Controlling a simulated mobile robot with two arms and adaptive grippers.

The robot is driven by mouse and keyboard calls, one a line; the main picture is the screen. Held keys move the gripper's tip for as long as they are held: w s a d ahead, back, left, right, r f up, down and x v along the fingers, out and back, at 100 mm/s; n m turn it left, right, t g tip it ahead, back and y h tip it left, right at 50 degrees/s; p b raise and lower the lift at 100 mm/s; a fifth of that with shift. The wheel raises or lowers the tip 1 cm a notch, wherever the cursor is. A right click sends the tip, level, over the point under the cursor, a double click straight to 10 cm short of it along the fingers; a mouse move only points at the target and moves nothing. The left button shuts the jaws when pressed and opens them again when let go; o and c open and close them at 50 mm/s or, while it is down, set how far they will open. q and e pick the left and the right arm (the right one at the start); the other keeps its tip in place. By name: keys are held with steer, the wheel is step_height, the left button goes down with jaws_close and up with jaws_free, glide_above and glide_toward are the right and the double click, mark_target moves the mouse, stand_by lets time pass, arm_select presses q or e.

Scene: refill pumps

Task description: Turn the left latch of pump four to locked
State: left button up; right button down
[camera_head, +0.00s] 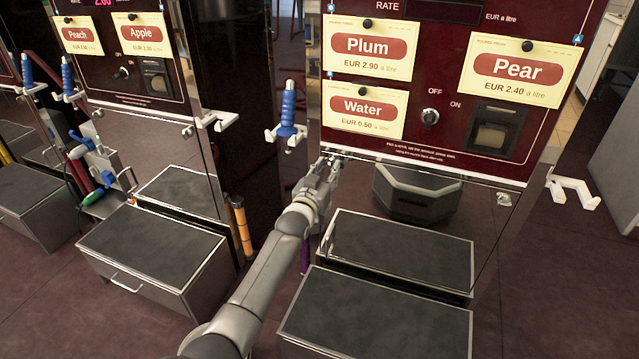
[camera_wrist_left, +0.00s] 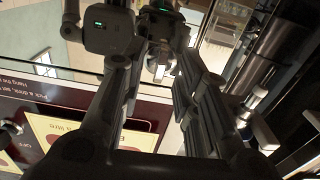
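The pump in front carries Plum, Pear and Water cards on a dark red panel (camera_head: 440,143); no pump number is readable. Below it is a shiny lower door (camera_head: 480,225). Its right latch (camera_head: 503,199) shows as a small metal knob near the door's upper right corner. My left gripper (camera_head: 329,166) is at the door's upper left corner and covers the left latch's place. In the left wrist view the two fingers (camera_wrist_left: 157,88) are apart, with a small round metal piece (camera_wrist_left: 158,69) between them, apparently the left latch; its setting and any contact are unclear. My right gripper is out of view.
A blue nozzle (camera_head: 288,108) hangs in a white holder just left of the gripper. Another white holder (camera_head: 572,188) juts out at the right. Grey boxes with dark tops (camera_head: 375,315) stand low in front of the pump. A neighbouring pump (camera_head: 130,75) stands at the left.

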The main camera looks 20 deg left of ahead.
arm_select(q)
steer(key=s, duration=1.1)
steer(key=shift+s+a, duration=0.2)
steer(key=shift+s, duration=0.1)
steer(key=shift+f, duration=0.1)
